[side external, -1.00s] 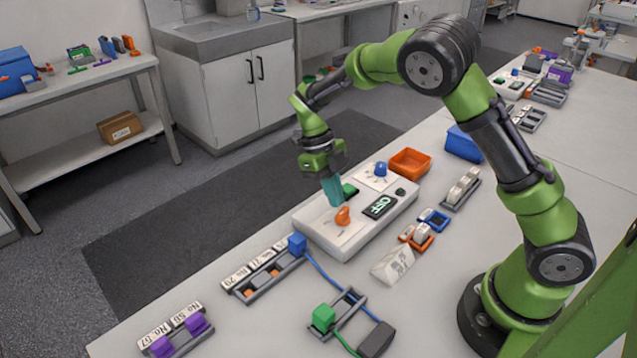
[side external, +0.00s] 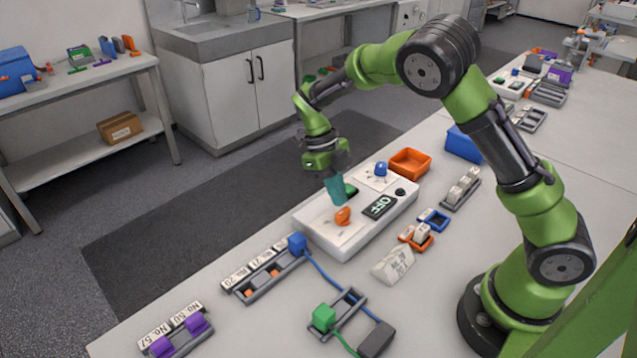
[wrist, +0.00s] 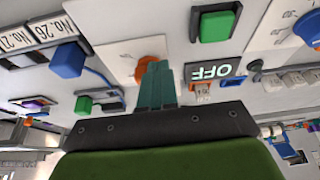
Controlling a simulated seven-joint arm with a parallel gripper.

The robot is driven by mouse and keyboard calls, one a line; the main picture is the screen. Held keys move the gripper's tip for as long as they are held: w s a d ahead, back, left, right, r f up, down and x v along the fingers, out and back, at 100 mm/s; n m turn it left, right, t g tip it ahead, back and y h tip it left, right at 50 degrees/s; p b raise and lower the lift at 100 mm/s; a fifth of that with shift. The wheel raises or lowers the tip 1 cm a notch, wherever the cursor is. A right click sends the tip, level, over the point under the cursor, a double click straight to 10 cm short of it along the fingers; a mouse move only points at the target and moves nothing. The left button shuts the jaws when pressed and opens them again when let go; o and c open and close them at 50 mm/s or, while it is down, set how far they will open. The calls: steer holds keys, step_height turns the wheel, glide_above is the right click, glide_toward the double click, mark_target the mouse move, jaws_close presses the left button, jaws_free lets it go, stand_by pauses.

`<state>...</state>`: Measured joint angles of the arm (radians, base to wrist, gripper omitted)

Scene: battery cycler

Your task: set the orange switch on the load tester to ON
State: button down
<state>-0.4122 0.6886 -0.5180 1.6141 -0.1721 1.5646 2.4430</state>
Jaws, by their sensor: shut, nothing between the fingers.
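The load tester (side external: 322,242) is a white box on the bench. Its orange switch (side external: 343,216) sits on the top near the front left, on a white label plate. The display (side external: 380,206) beside it reads OFF. My gripper (side external: 334,190) has teal fingers, shut and empty, just above and behind the orange switch in the side view. In the wrist view the orange switch (wrist: 149,70) shows partly behind the tips of my shut fingers (wrist: 158,72). I cannot tell whether they touch. The OFF display (wrist: 211,71) lies to their right.
A green button (side external: 350,190) and a blue knob (side external: 381,169) are also on the tester. An orange bin (side external: 410,162) stands behind it. Battery trays (side external: 265,276) and a blue plug (side external: 297,244) with its cable lie in front.

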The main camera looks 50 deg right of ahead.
steer(key=shift+s+d, duration=0.15)
steer(key=shift+s+d+m+y, duration=0.15)
steer(key=shift+m+y, duration=0.15)
steer(key=shift+m, duration=0.4)
steer(key=shift+s+d, duration=0.1)
steer(key=shift+d, duration=0.1)
steer(key=shift+a, duration=0.15)
